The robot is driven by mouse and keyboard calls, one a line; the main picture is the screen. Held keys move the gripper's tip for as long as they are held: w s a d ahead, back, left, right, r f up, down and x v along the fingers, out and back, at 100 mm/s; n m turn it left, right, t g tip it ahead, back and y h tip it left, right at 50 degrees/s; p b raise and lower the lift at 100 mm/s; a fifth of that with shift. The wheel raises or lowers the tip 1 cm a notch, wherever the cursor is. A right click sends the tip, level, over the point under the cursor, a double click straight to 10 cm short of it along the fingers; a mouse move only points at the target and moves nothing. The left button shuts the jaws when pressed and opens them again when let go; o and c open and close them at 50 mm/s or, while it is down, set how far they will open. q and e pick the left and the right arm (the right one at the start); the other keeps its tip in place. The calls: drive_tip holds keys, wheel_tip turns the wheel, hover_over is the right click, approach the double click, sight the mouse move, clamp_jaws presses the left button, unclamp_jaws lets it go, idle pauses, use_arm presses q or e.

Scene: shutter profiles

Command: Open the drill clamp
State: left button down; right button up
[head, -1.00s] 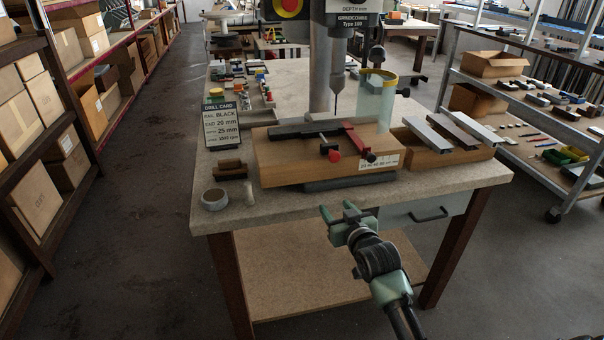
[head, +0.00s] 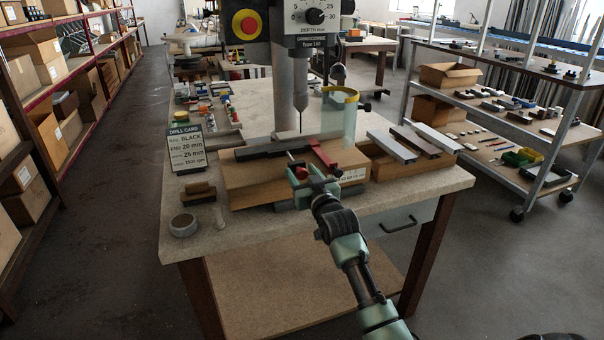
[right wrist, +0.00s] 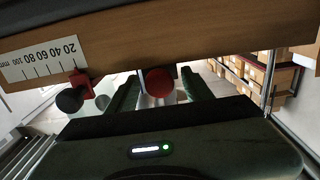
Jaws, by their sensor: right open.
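The drill clamp (head: 322,154) is a red bar across a dark profile (head: 265,148) on the wooden block (head: 240,181) under the drill. Its round red knob (right wrist: 159,83) faces me in the right wrist view. My right gripper (head: 306,175) is open at the front of the block, by this knob. In the right wrist view its two green fingers (right wrist: 158,76) stand on either side of the knob, with gaps visible. A dark knob on a red bracket (right wrist: 80,86) lies to the left there. Contact is not visible. My left gripper is not in view.
The drill bit (head: 300,122) hangs above the block, beside a clear guard (head: 340,120). A box with profiles (head: 400,165) stands to the right. A drill card (head: 186,148), brown pieces (head: 198,190) and a tape roll (head: 183,225) are to the left.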

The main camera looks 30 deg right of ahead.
clamp_jaws()
idle(1.4)
